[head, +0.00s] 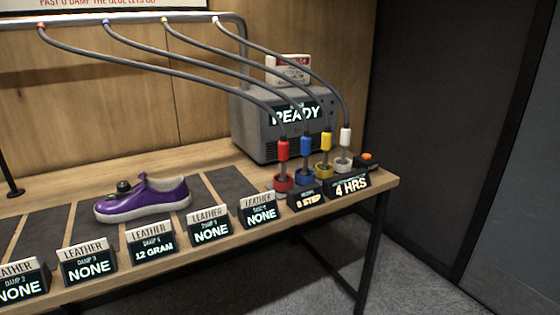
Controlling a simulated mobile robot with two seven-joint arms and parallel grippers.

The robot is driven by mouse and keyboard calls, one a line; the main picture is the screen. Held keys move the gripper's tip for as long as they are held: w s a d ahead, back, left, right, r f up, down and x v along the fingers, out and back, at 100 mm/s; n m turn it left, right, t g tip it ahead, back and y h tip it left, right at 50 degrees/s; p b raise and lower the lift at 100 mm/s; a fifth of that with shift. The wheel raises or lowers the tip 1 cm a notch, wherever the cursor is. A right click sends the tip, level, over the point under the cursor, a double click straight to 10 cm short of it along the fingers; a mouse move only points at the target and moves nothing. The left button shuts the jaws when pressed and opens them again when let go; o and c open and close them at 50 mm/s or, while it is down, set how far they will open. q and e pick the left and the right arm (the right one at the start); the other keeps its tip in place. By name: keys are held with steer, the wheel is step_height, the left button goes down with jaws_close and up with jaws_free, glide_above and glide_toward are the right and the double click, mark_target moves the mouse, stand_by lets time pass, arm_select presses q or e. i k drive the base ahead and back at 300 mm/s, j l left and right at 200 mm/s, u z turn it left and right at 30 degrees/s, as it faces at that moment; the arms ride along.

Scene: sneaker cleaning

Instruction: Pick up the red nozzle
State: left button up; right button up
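The red nozzle (282,149) stands upright in a red ring-shaped holder (283,183) at the right part of the bench, in the head view. It is the leftmost of a row of nozzles. A grey hose (160,66) runs from its top up to the overhead rail. Neither of my grippers shows in this view, and nothing is seen touching the red nozzle.
Blue (306,146), yellow (326,141) and white (346,137) nozzles stand close to its right. A grey READY machine (258,134) is behind. Label signs (261,211) line the bench's front edge. A purple sneaker (160,198) sits left on a dark mat.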

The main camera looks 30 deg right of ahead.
mark_target(282, 145)
steer(key=l+u, duration=0.1)
steer(key=u, duration=0.3)
steer(key=l+u, duration=0.1)
steer(key=u, duration=0.35)
steer(key=l+u, duration=0.1)
steer(key=u, duration=0.3)
steer(key=k+l+u, duration=0.2)
steer(key=l+u, duration=0.15)
steer(key=k+l+u, duration=0.25)
steer(key=l+u, duration=0.15)
steer(key=k+l+u, duration=0.4)
steer(key=k+l, duration=0.45)
steer(key=k, duration=0.2)
steer(key=k+l, duration=0.25)
steer(key=k, duration=0.15)
steer(key=l+u, duration=0.05)
